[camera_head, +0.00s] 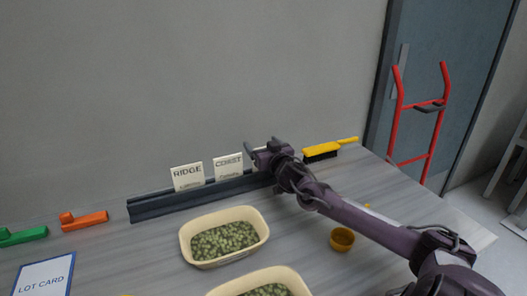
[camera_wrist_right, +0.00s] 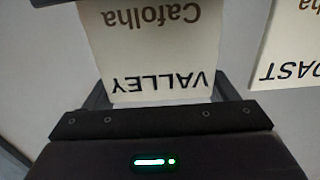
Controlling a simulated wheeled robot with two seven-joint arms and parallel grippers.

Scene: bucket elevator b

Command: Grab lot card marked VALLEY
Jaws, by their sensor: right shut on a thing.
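The VALLEY lot card (camera_wrist_right: 158,55) is a cream card with dark print, upside down in the right wrist view, with "Cafolha" also printed on it. My right gripper (camera_head: 262,149) is shut on this card at the right end of the dark card rail (camera_head: 165,207). In the head view the VALLEY card is hidden by the gripper. Whether its lower edge still touches the rail cannot be told. My left gripper is not in view.
The RIDGE card (camera_head: 187,177) and COAST card (camera_head: 228,166) stand in the rail, left of my right gripper. A yellow brush (camera_head: 322,151) lies to the right.

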